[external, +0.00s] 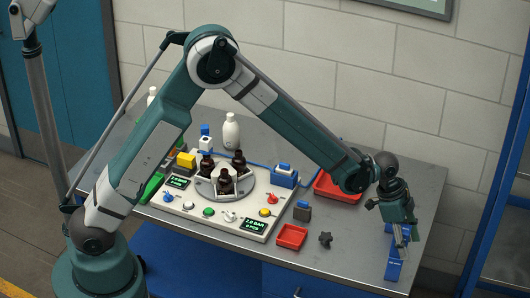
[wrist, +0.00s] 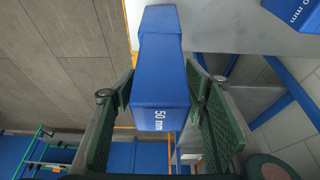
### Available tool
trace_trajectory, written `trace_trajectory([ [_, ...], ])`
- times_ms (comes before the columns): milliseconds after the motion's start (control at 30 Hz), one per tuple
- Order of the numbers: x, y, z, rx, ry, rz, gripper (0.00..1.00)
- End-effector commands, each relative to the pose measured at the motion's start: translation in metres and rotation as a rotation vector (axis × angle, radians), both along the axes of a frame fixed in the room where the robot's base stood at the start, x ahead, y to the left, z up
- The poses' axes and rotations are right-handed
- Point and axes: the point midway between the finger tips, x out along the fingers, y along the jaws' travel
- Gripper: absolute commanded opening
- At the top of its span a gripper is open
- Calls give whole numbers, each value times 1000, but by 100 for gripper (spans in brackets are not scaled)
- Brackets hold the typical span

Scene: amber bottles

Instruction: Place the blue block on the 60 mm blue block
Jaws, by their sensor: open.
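A blue block marked "50 mm" (wrist: 160,95) fills the middle of the wrist view. My gripper (wrist: 163,88) is open, with one finger on each side of this block; I cannot tell whether they touch it. A narrower blue part (wrist: 160,20) shows behind its far end, and I cannot tell whether it is a separate block. Another blue block (wrist: 297,12) is cut off at the upper right; its label reads only "0 mm". In the external view, my gripper (external: 402,238) is over blue block shapes (external: 394,268) at the table's front right, partly hiding them.
The grey table (external: 350,245) has its edge close by the blocks. A control panel (external: 190,215) with amber bottles (external: 225,181) stands farther left.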

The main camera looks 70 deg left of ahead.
Motion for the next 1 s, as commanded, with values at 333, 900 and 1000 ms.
trace_trajectory([
  [333, -4, 4, 17, 0, 0, 0, 44],
  [900, -23, 23, 81, 0, 0, 1, 44],
  [1000, -26, 26, 91, 0, 0, 1, 44],
])
